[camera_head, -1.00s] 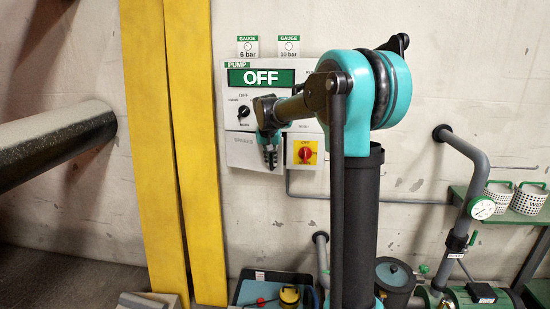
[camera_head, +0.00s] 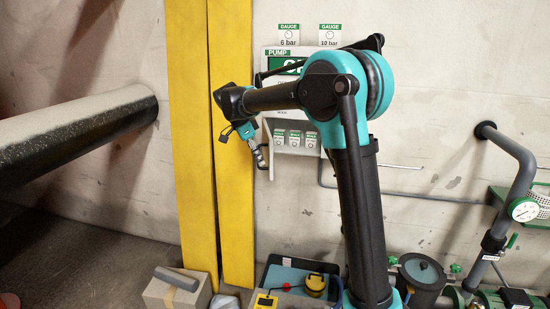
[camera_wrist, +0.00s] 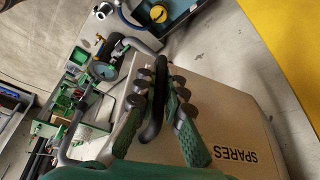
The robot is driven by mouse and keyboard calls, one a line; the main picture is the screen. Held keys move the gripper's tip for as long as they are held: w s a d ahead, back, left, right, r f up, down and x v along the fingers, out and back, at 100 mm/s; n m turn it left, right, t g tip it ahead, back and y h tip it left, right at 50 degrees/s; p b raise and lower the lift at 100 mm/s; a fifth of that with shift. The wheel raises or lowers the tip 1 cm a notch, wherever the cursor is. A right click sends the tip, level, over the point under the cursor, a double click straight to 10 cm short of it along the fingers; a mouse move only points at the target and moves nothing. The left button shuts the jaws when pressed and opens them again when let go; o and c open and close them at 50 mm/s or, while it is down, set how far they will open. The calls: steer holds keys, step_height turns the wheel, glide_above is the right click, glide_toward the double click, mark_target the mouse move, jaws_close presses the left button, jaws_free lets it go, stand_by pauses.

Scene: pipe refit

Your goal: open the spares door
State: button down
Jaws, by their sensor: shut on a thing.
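The spares door (camera_wrist: 228,115) is a beige panel lettered SPARES, with a dark bar handle (camera_wrist: 157,95). My gripper (camera_wrist: 155,105) is shut on this handle. In the head view my gripper (camera_head: 261,160) is in front of the wall, beside the yellow pillars. There the door (camera_head: 269,158) shows nearly edge-on, swung out from the spares compartment (camera_head: 296,151). Inside the compartment stand several small green-and-white labelled items (camera_head: 295,138). My gripper and arm partly cover the door and the pump panel.
The pump panel (camera_head: 275,52) is above the compartment, partly behind my arm. Two yellow pillars (camera_head: 232,180) stand close on the left. Below are a tray (camera_head: 275,274) with a yellow device, a cardboard box (camera_head: 176,292), a dark pot (camera_head: 420,272) and pipework (camera_head: 515,160).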

steer(key=w+a, duration=0.2)
steer(key=a, duration=0.6)
steer(key=shift+w+a, duration=0.15)
steer(key=shift+a, duration=0.2)
steer(key=c, duration=1.6)
jaws_free()
steer(key=v, duration=1.2)
steer(key=shift+d, duration=0.1)
